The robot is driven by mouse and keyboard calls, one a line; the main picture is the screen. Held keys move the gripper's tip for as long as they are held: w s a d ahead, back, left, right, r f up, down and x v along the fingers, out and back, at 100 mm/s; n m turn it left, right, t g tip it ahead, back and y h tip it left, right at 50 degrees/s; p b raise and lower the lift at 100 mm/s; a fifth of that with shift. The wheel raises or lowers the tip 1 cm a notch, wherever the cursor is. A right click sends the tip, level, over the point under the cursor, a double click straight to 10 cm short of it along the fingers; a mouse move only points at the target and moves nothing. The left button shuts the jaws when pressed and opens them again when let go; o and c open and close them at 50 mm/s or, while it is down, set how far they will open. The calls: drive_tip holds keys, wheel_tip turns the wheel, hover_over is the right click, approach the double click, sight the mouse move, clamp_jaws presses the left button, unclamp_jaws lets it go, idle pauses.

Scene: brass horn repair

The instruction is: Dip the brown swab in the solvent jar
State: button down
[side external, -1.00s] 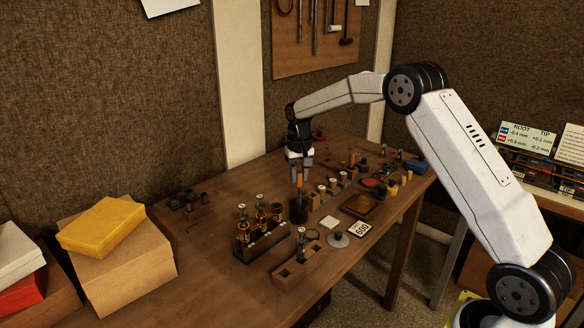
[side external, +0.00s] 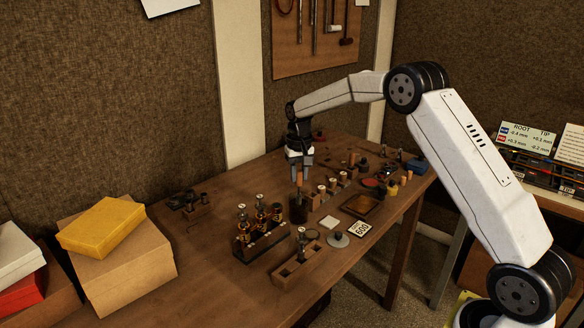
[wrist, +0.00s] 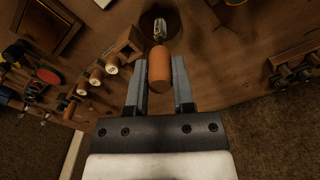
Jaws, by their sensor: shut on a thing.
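The brown swab (wrist: 160,70) has an orange-brown handle and a pale metallic lower part. It also shows in the side view (side external: 299,179). My gripper (side external: 299,176) is shut on the handle, with its two grey fingers on either side of it in the wrist view (wrist: 158,62). The dark solvent jar (side external: 300,210) stands on the bench directly below the gripper. In the wrist view, the swab's lower end lies over the round dark jar (wrist: 148,20). I cannot tell how deep the tip is, or whether it touches liquid.
A wooden rack of amber bottles (side external: 262,246) and a slotted wooden block (side external: 295,270) stand in front. A row of white-topped pegs (side external: 332,185) is right of the jar. A brown tray (side external: 361,205) and a 600 card (side external: 360,229) lie further right.

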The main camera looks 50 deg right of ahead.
drive_tip(key=shift+r, duration=0.15)
wheel_tip(320, 180, up, 11)
idle(2.4)
idle(0.4)
drive_tip(key=s+a+f+n, duration=0.2)
drive_tip(key=s+a, duration=0.7)
drive_tip(key=a, duration=0.5)
drive_tip(key=shift+a+f+n, duration=0.25)
drive_tip(key=shift+f+n, duration=0.05)
drive_tip(key=shift+f, duration=0.5)
